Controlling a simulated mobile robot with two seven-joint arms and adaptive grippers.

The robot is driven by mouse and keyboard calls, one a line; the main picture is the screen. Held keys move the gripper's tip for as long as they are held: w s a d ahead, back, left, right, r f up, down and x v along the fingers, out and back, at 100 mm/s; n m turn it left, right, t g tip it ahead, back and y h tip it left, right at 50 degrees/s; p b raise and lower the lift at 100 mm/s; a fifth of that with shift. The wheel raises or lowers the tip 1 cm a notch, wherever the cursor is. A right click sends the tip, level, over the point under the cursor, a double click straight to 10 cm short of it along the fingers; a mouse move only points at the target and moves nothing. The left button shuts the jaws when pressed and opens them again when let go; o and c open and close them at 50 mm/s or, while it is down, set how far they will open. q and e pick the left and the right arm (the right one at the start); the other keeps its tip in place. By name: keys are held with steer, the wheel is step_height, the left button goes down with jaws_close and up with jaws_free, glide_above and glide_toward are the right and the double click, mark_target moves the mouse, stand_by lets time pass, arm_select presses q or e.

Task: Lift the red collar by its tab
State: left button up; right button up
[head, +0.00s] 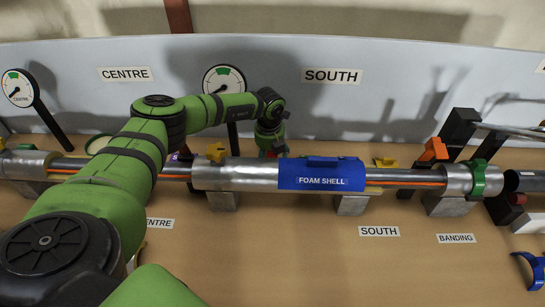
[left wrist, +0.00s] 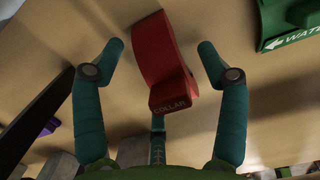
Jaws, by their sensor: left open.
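The red collar (left wrist: 168,60) shows in the left wrist view as a curved red piece with a block-shaped tab (left wrist: 173,96) lettered COLLAR. My left gripper (left wrist: 161,52) is open, with one teal finger on each side of the collar and a visible gap to both. In the head view the left gripper (head: 271,146) reaches down behind the pipe, near the left end of the blue foam shell. The pipe hides most of its fingers there, and I cannot make out the collar clearly. My right gripper is not in view.
The pipe with its grey sleeve (head: 225,174) and blue foam shell (head: 322,178) runs across the head view. A gauge (head: 224,80) stands behind it, close to my left wrist. A green WATER piece (left wrist: 290,25) lies at the upper right of the wrist view.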

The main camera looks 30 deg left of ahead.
arm_select(q)
steer(key=c, duration=1.3)
steer(key=shift+r, duration=0.15)
